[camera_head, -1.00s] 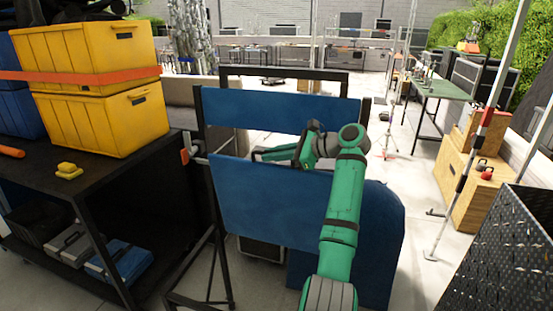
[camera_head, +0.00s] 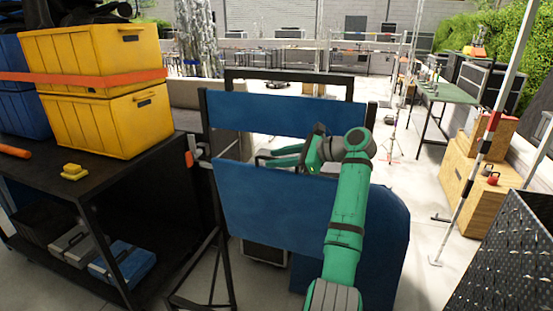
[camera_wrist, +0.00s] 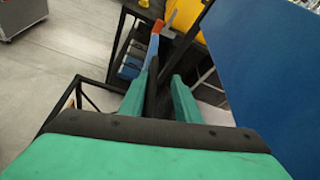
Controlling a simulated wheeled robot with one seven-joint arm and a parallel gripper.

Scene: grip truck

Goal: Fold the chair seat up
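The chair has a black frame and blue panels. Its upper blue panel (camera_head: 285,113) spans the frame, and a larger blue panel (camera_head: 270,205) hangs below it. A rounded blue part (camera_head: 385,235) shows behind my arm at right; I cannot tell for sure which panel is the seat. My gripper (camera_head: 278,157) is in the gap between the upper and larger panels, pointing left. In the wrist view its two green fingers (camera_wrist: 160,98) are apart, with a dark bar between or beyond them. A blue panel (camera_wrist: 265,65) fills the right side there. Contact cannot be told.
A black cart (camera_head: 110,170) with yellow crates (camera_head: 110,115) stands close on the left. A wooden box (camera_head: 470,190) and a dark textured case (camera_head: 510,260) stand on the right. A green-topped table (camera_head: 448,92) is further back. Pale floor is free between chair and box.

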